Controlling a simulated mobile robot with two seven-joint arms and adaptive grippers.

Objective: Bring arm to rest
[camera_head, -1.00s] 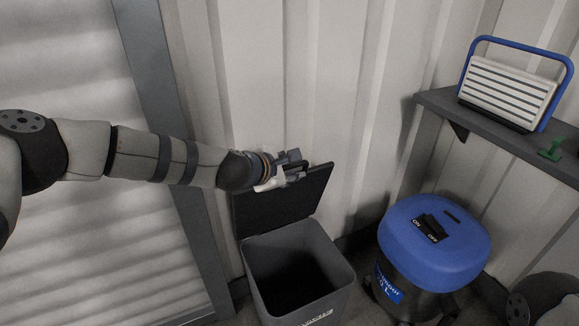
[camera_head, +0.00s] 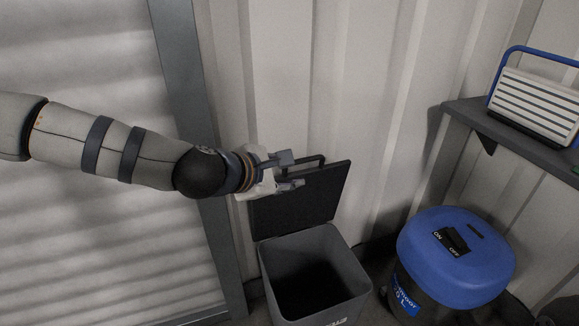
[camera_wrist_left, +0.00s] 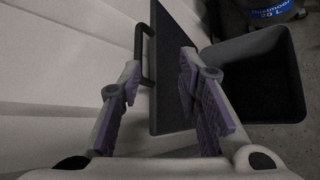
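My left arm comes in from the left in the head view. Its left gripper (camera_head: 291,172) is beside the raised lid (camera_head: 305,205) of a grey bin (camera_head: 315,275). In the left wrist view the gripper's fingers (camera_wrist_left: 160,95) are spread apart with nothing held between them. The lid (camera_wrist_left: 170,85) and its dark handle (camera_wrist_left: 143,45) show beyond and between the fingers, and I cannot tell whether a finger touches them. The bin's open mouth (camera_wrist_left: 255,80) shows at the right of that view. My right gripper is not in view.
A blue-topped vacuum (camera_head: 455,255) stands right of the bin. A dark shelf (camera_head: 520,135) on the right wall carries a white slatted box with a blue handle (camera_head: 535,100). A corrugated wall (camera_head: 370,100) is behind the bin, and a shutter door (camera_head: 80,240) is at left.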

